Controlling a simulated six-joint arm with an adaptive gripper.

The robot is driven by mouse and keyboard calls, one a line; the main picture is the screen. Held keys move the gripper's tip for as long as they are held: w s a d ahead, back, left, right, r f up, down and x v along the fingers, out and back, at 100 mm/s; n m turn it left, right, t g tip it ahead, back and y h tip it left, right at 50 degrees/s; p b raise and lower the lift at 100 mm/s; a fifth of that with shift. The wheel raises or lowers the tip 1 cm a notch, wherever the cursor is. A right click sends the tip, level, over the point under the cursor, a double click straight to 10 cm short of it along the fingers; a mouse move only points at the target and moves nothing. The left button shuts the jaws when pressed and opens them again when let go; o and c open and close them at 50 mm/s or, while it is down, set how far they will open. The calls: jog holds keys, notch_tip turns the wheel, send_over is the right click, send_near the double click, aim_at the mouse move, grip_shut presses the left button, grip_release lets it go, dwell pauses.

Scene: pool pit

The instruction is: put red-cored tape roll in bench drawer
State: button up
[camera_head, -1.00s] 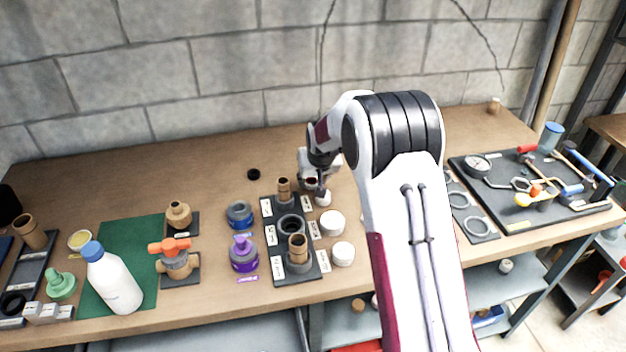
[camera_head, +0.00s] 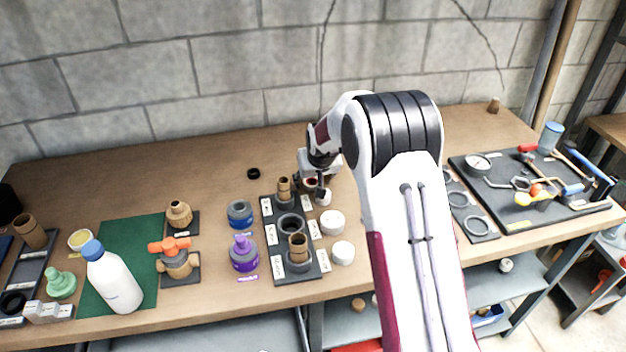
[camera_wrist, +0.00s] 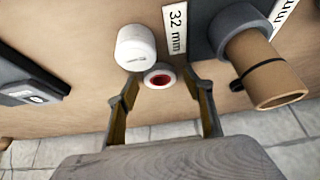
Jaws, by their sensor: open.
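The red-cored tape roll (camera_wrist: 160,76) is a small white ring with a red centre, on the wooden bench. In the wrist view it lies between the tips of my open gripper (camera_wrist: 161,84), with a finger on either side. I cannot tell whether the fingers touch it. In the head view my gripper (camera_head: 321,186) points down over the roll (camera_head: 311,182), which is partly hidden. A grey metal front (camera_head: 210,335) shows under the bench's front edge at left; I cannot tell whether it is the drawer.
A white roll (camera_wrist: 135,47) stands close beside the red-cored one. A dark tray (camera_head: 291,265) with brown pipe fittings is just left of my gripper. More white rolls (camera_head: 332,222) lie in front. Clear bench lies behind the tray, apart from a small black ring (camera_head: 253,174).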

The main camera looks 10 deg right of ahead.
jog(key=v, duration=1.2)
dwell(0.3)
jog(key=shift+r, duration=0.1)
dwell(0.4)
jog(key=s+r, duration=0.7)
jog(key=s, duration=0.4)
jog(key=s+r, duration=0.6)
jog(key=s, duration=0.5)
jog(key=s+a+f, duration=0.1)
jog(key=s, duration=1.9)
jog(key=shift+s+f, duration=0.3)
jog(key=shift+f, duration=0.1)
jog(key=shift+o, duration=0.5)
jog(key=shift+f+g, duration=0.1)
jog(key=shift+g, duration=0.2)
